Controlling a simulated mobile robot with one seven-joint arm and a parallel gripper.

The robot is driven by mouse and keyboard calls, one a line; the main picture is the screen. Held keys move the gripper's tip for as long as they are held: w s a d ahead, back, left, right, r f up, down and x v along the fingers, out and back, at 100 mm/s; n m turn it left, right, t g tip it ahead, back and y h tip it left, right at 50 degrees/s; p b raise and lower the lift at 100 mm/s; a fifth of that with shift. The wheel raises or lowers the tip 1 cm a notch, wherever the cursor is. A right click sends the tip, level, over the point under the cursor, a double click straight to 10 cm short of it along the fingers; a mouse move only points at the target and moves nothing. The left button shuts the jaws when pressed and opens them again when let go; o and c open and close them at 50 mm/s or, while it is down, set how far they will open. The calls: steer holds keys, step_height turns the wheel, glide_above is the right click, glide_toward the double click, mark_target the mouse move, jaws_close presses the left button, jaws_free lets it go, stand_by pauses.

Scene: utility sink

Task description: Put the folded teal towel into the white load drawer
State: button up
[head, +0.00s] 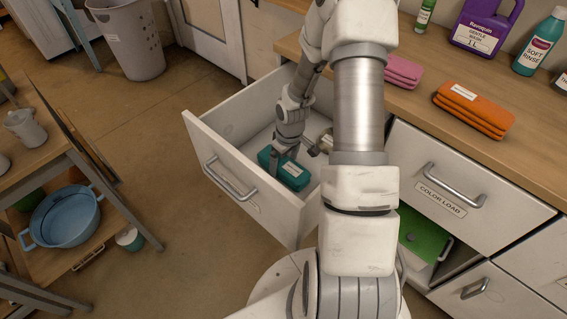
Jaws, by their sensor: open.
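The folded teal towel (292,177) lies inside the pulled-out white drawer (222,150), near its front wall. A small pale tag shows on the towel. The drawer front has a metal handle and a small label that I cannot read from here. My gripper (291,158) is inside the drawer, pointing down right at the towel, with its fingers apart. One finger overlaps the towel's left part in the picture; I cannot tell whether it touches. My arm hides the drawer's right side and part of its inside.
A shut drawer labelled COLOR LOAD (455,190) is to the right, above an opening with a green item (424,236). The wooden counter holds a pink towel (403,70), an orange towel (473,108) and bottles. A cart with a blue basin (64,216) stands left; floor between is clear.

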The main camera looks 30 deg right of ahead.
step_height(320, 180, up, 11)
steer(key=s+p, duration=0.1)
steer(key=p, duration=0.2)
steer(key=shift+d+f, duration=0.2)
steer(key=shift+s, duration=0.1)
step_height(320, 180, up, 15)
steer(key=m+t+h+p, duration=0.1)
steer(key=h+p, duration=0.1)
glide_above(287, 165)
steer(key=a, duration=0.3)
steer(key=s+a+r+m+t+p, duration=0.1)
steer(key=s+a+r, duration=0.15)
steer(key=r, duration=0.35)
steer(key=s+a+r+t, duration=0.1)
steer(key=a+r, duration=0.2)
steer(key=r, duration=0.3)
steer(key=s+a+r+m+t+y, duration=0.1)
steer(key=s+a+r+t, duration=0.15)
steer(key=s+r, duration=0.25)
steer(key=s+a+f+g+b, duration=0.1)
steer(key=s+a+f+b, duration=0.15)
steer(key=s, duration=0.65)
step_height(287, 165, up, 13)
steer(key=m+p, duration=0.1)
steer(key=p, duration=1.1)
steer(key=shift+d+p, duration=0.3)
steer(key=shift+p, duration=0.1)
steer(key=shift+f, duration=0.15)
